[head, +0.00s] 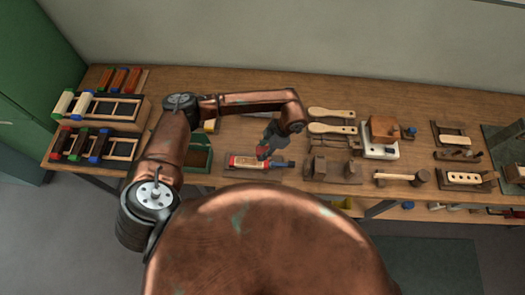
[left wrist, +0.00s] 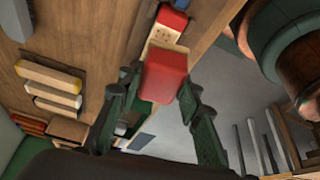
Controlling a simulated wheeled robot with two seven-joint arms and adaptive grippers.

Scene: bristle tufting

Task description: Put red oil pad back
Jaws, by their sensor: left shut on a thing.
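My left gripper (head: 266,150) is shut on a red block, the red oil pad (left wrist: 166,75), which sits between its dark fingers in the left wrist view. In the head view the gripper is low over the middle of the bench, and the pad (head: 262,152) is small and partly hidden by the fingers. Just by it lies a long narrow piece (head: 247,162) with a red and pale left part and a dark right end. Whether the pad touches this piece I cannot tell. My right gripper is not in view.
Two racks of blocks with coloured ends, an upper one (head: 126,109) and a lower one (head: 123,150), stand at the left. A green-edged tray (head: 197,172) lies left of the gripper. Wooden paddles (head: 331,128) and dark fixtures (head: 334,171) stand to its right.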

